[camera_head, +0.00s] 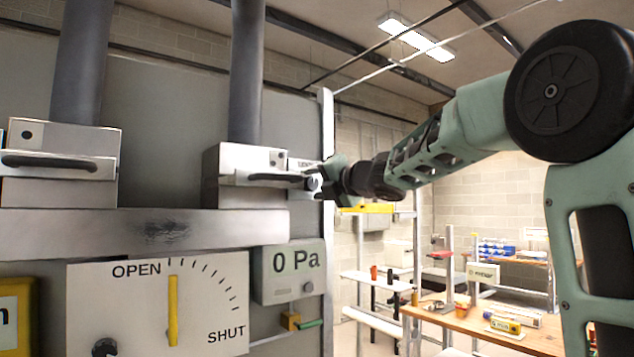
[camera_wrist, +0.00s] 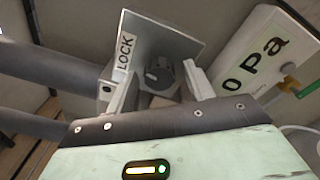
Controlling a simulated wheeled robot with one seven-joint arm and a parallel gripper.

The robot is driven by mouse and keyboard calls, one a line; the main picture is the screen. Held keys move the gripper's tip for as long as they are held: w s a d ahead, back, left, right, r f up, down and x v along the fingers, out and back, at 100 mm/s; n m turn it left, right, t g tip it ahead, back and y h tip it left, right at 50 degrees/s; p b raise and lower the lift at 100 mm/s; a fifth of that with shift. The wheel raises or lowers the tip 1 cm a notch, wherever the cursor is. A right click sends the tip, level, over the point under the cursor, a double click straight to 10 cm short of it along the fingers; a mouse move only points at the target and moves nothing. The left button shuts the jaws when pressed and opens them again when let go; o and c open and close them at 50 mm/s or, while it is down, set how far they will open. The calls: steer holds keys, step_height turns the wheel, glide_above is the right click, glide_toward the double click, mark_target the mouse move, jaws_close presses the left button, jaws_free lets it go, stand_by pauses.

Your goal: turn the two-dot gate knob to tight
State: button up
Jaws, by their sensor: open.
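The right gate box (camera_head: 240,180) stands under a grey pipe in the head view, with a dark handle (camera_head: 275,178) on its front. My gripper (camera_head: 326,180) is at the box's right end and covers much of that area. In the wrist view a dark grey round knob (camera_wrist: 180,77) sits on a metal plate (camera_wrist: 160,38) labelled LOCK. My gripper (camera_wrist: 160,82) is open, with one finger on each side of the knob. I cannot tell whether the fingers touch it.
A left gate box (camera_head: 62,150) with one dot stands apart. Below are an OPEN–SHUT dial (camera_head: 120,310) with an upright yellow needle (camera_head: 172,310) and a 0 Pa display (camera_head: 290,272). A green-handled valve (camera_head: 291,321) is under it. A workbench (camera_head: 470,325) stands back right.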

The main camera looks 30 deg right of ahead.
steer(key=c, duration=1)
steer(key=m, duration=0.5)
steer(key=m+p, duration=0.1)
steer(key=m, duration=0.4)
steer(key=shift+a+f+m+t, duration=0.1)
steer(key=shift+f+m+t, duration=0.05)
steer(key=shift+m+t, duration=0.15)
steer(key=m, duration=0.4)
steer(key=shift+m+h+p, duration=0.35)
steer(key=shift+m+h, duration=0.05)
steer(key=m+p, duration=0.1)
steer(key=m, duration=0.4)
steer(key=shift+f+h, duration=0.1)
steer(key=shift+h, duration=0.2)
steer(key=shift+m, duration=0.3)
